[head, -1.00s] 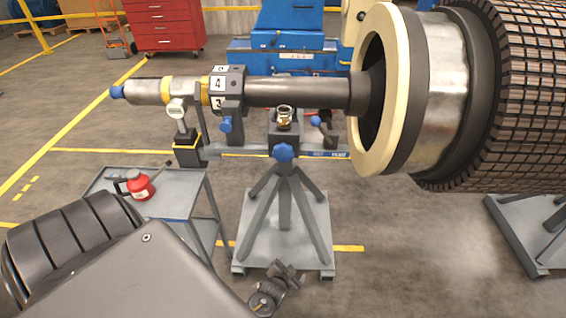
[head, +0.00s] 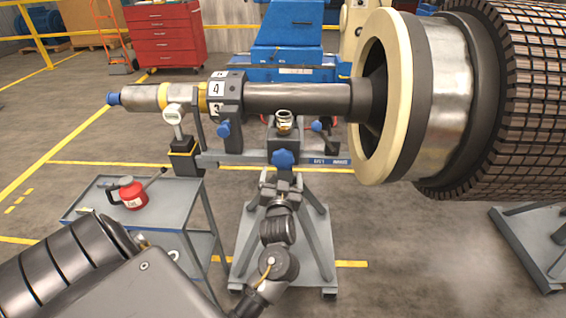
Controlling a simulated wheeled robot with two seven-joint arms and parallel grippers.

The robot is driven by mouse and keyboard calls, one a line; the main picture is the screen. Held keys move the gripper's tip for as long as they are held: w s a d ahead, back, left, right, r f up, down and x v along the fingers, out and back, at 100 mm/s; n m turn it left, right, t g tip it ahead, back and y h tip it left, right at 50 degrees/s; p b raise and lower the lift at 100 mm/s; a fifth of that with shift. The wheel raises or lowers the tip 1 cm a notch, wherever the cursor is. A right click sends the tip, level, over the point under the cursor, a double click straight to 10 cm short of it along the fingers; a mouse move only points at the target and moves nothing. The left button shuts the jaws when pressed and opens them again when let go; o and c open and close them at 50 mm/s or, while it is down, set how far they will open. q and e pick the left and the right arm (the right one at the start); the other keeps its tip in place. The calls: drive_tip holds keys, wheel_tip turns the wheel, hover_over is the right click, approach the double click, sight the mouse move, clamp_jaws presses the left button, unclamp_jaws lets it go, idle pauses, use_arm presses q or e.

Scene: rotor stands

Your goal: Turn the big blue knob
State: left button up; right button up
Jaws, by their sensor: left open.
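The big blue knob (head: 284,158) is on the front of the rotor stand (head: 320,240), below the brass fitting (head: 284,121). My left gripper (head: 283,176) is just below the knob in the head view, pointing up toward it. It is open with nothing seen between its fingers. Whether the fingertips touch the knob cannot be told. My left arm hides part of the stand's column and base. My right gripper is not in view.
The rotor shaft (head: 300,97) lies across the stand, with the large rotor (head: 500,100) at right. Two smaller blue knobs (head: 223,130) flank the fitting. A grey cart (head: 170,207) with a red can (head: 131,193) stands at left. Open floor lies right of the stand.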

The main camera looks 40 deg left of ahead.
sight(283, 161)
use_arm(q)
drive_tip(key=x, duration=0.7)
drive_tip(key=shift+w+a, duration=0.1)
drive_tip(key=shift+a, duration=0.05)
drive_tip(key=shift+c, duration=0.4)
drive_tip(key=c, duration=0.9)
